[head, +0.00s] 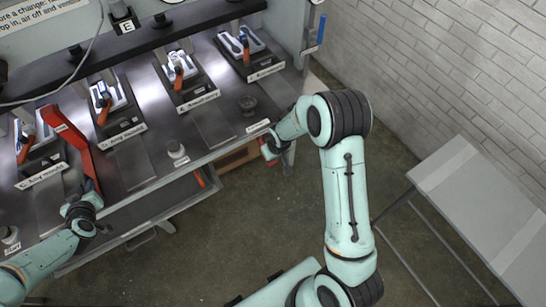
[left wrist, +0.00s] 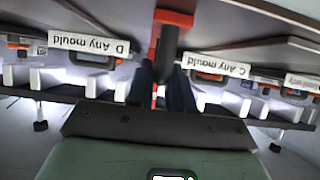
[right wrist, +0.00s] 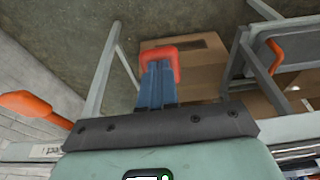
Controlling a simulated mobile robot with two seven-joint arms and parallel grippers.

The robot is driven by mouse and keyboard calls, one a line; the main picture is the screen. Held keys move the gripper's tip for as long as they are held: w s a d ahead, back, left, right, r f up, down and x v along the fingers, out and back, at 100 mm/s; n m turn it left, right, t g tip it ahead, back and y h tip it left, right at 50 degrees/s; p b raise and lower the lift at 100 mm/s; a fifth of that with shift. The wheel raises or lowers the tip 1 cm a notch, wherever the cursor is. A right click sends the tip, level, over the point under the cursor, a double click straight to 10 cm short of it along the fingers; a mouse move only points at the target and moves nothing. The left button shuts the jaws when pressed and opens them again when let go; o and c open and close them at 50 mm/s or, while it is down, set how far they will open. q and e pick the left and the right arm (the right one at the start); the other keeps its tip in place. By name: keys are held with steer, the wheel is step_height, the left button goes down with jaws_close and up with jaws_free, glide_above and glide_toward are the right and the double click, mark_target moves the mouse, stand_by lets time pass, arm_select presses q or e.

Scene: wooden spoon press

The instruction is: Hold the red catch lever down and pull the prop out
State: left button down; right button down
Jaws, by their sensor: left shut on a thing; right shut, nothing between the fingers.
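A long red lever (head: 77,143) with a small label lies along the left of the bench; it looks like the red catch lever. My left gripper (head: 84,208) is shut at its front end. In the left wrist view its dark grip (left wrist: 168,45) lies at the fingers, below a red piece. My right gripper (head: 268,151) is shut and empty at the bench's right front corner. In the right wrist view a red U-shaped piece (right wrist: 161,53) shows at its fingertips. I cannot tell whether they touch, or whether that piece is the prop. No part is clearly identifiable as the prop.
Several mould stations with orange-handled tools, such as one at the back (head: 178,70), line the dark bench. A small weight-like object (head: 176,152) stands near its front edge. A cardboard box (right wrist: 205,65) lies below. A grey table (head: 480,200) stands right; the floor between is clear.

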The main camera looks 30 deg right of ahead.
arm_select(q)
steer(key=shift+w+r, duration=0.15)
arm_select(e)
steer(key=shift+w+v, duration=0.25)
steer(key=shift+v, duration=0.85)
steer(key=shift+w+v, duration=0.3)
steer(key=shift+v, duration=0.8)
steer(key=shift+w+v, duration=0.25)
steer(key=shift+v, duration=0.85)
steer(key=shift+r, duration=0.2)
arm_select(q)
steer(key=c, duration=0.7)
jaws_free()
steer(key=shift+s+r, duration=0.7)
steer(key=shift+r, duration=0.25)
steer(key=shift+s+r, duration=0.7)
steer(key=shift+r, duration=0.25)
steer(key=shift+s+r, duration=0.7)
steer(key=shift+r, duration=0.25)
